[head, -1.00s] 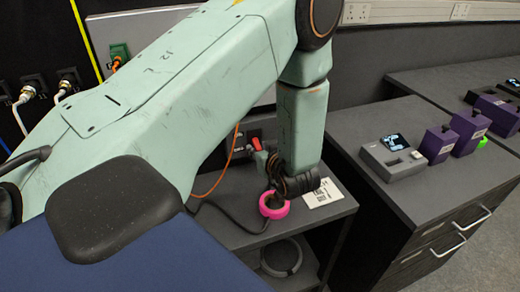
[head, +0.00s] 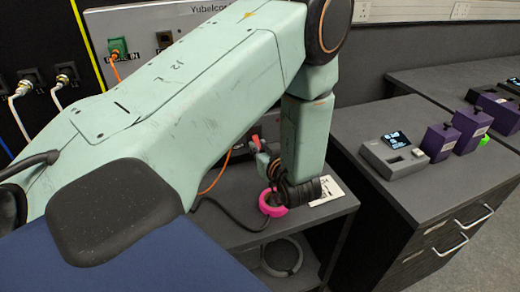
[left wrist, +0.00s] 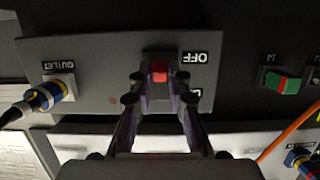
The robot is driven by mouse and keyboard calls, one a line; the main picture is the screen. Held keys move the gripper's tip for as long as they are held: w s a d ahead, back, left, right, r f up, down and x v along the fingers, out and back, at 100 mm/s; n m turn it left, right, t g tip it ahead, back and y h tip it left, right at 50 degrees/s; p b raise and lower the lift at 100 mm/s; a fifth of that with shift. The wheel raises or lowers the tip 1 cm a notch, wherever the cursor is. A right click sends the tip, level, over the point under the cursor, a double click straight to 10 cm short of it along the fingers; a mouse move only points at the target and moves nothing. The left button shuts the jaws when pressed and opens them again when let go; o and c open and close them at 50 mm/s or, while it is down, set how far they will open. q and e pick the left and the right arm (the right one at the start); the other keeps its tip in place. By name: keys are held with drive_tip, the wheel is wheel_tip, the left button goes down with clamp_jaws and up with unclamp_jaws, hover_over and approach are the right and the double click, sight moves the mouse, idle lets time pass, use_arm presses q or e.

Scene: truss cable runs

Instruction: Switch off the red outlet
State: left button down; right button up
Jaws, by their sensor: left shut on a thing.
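In the left wrist view a small red switch (left wrist: 160,72) sits on a grey panel (left wrist: 90,90), beside an "OFF" label (left wrist: 193,57). The fingertips of my left gripper (left wrist: 159,80) are closed in around the red switch, one on each side. Left of it on the same panel is a label reading "OUTLET" (left wrist: 57,65) above a blue and yellow plug (left wrist: 45,97). In the head view my left gripper (head: 264,166) is small and partly hidden by my arm, near the black box at the back of the low bench. My right gripper is not in view.
A red and green switch (left wrist: 283,82) and an orange cable (left wrist: 290,132) lie to the right in the left wrist view. In the head view a grey device (head: 395,157) and purple boxes (head: 438,141) stand on the right cabinet. A black cable (head: 232,224) crosses the low bench.

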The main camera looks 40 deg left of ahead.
use_arm(q)
drive_tip(key=c, duration=1.3)
unclamp_jaws()
drive_tip(key=shift+a, duration=0.1)
drive_tip(key=shift+v, duration=3.8)
drive_tip(key=shift+f, duration=0.1)
